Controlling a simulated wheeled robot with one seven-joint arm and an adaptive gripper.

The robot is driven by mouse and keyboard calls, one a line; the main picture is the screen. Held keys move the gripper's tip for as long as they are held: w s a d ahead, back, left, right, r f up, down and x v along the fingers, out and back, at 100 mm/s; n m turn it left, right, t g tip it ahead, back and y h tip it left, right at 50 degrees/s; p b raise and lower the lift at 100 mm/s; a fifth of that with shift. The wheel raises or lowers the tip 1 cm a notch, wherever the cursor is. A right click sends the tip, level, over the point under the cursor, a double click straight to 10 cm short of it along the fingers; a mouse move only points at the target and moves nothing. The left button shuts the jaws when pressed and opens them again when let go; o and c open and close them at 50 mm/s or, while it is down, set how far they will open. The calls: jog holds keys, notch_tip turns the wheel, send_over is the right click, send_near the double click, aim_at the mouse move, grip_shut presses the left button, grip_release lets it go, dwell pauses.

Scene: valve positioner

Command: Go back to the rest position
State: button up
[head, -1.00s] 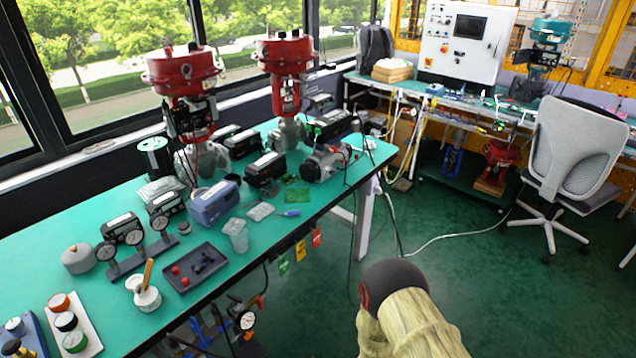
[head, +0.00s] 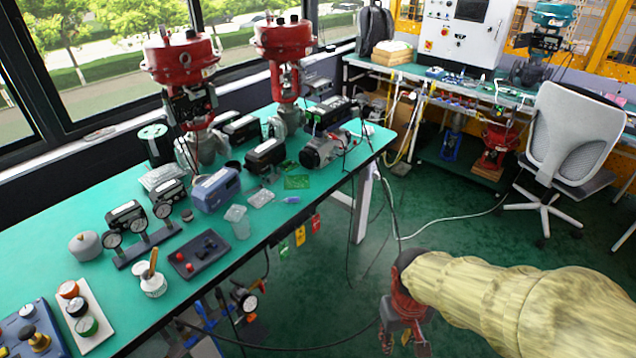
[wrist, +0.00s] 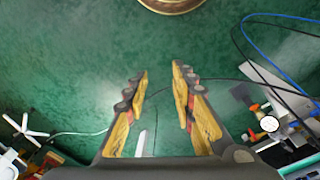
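My gripper (head: 405,335) hangs at the end of my sleeved arm, over the green floor to the right of the workbench. It points downward and is cut by the bottom edge of the head view. In the wrist view, the two yellow and dark fingers of my gripper (wrist: 160,82) stand apart with only floor between them. Nothing is held. The green-topped workbench (head: 75,212) is on the left, clear of my gripper.
The bench bears red valve actuators (head: 180,60), a dark tray (head: 200,255) and a white button panel (head: 88,315). A grey chair (head: 575,140) stands at the right. A white cable (head: 450,220) crosses the floor. The floor between bench and chair is otherwise largely clear.

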jog(key=s+r+m+t+p, duration=0.1)
jog(key=s+r+t, duration=0.1)
jog(key=r, duration=0.9)
jog(key=s+d+r+t+p, duration=0.1)
jog(key=s+r+t+p, duration=0.1)
jog(key=r, duration=0.9)
jog(key=shift+s+d+m+t+y, duration=0.3)
jog(key=shift+s+m+t, duration=0.1)
jog(key=shift+t, duration=0.2)
